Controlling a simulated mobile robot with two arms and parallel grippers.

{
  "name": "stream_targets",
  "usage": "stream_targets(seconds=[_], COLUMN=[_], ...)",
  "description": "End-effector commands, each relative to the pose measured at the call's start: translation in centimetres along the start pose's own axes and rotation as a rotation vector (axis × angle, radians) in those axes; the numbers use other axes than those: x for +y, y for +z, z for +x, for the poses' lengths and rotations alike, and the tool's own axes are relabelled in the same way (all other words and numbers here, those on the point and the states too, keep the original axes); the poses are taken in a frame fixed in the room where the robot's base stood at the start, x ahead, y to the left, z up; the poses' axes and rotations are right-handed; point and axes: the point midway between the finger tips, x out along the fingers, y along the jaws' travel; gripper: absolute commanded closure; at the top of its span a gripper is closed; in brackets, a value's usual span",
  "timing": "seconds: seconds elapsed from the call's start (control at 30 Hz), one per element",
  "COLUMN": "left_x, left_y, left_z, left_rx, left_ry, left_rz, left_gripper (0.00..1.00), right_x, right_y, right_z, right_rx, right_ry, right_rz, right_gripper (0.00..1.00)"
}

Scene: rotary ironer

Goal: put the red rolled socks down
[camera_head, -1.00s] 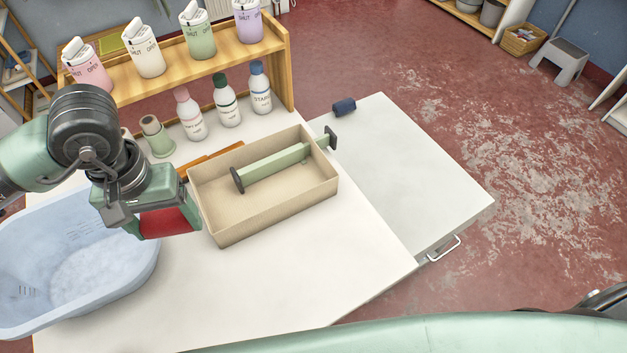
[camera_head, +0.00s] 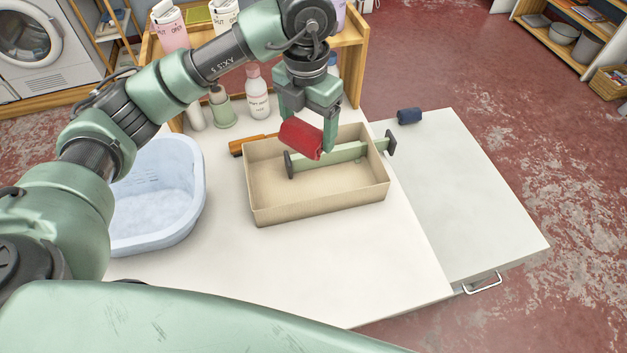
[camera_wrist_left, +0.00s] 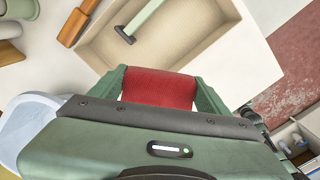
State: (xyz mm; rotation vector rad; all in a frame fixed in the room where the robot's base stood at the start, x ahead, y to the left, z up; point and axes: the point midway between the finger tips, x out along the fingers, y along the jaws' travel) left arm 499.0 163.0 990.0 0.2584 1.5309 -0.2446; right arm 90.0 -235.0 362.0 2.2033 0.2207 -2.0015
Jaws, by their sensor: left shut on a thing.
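The red rolled socks (camera_head: 301,138) are held in my left gripper (camera_head: 308,140), above the back part of the beige box. In the left wrist view the red rolled socks (camera_wrist_left: 158,87) sit between both fingers of the left gripper (camera_wrist_left: 160,92). The beige box (camera_head: 320,205) stands on the white table, and a pale green bar with dark end plates (camera_head: 340,154) lies across it. My right gripper is in neither view.
A light blue basin (camera_head: 158,230) stands left of the box. Bottles (camera_head: 257,95) and a wooden shelf stand behind it, with an orange-brown wooden piece (camera_head: 250,145) beside its left end. A dark blue roll (camera_head: 409,116) lies on the otherwise clear right-hand white surface (camera_head: 470,190). The table front is bare.

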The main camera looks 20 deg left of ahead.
Motion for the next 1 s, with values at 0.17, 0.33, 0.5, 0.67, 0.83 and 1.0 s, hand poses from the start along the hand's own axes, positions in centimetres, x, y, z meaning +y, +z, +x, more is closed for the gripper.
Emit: stream_targets(seconds=[0.17, 0.33, 0.5, 0.67, 0.83, 1.0], left_x=[-0.1, -0.2, -0.2, -0.4, -0.4, -0.4], left_y=[1.6, 2.4, 2.6, 2.4, 2.2, 2.2], left_z=[0.0, 0.0, 0.5, 4.0, 8.5, 12.5], left_rx=[0.012, 0.023, 0.03, 0.038, 0.036, 0.034], left_ry=[-0.005, -0.003, -0.002, -0.003, -0.001, 0.0], left_rz=[-0.471, -0.767, -0.885, -0.895, -0.894, -0.894], left_gripper=[0.63, 0.63, 0.63, 0.63, 0.63, 0.63], right_x=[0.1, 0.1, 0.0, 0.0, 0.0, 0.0], right_y=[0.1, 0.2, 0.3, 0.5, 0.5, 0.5], right_z=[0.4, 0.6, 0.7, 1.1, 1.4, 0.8], right_rx=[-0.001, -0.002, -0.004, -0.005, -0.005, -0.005], right_ry=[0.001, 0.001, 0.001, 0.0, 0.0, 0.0], right_rz=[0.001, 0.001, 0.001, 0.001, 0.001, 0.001], right_gripper=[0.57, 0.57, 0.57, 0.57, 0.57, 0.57])
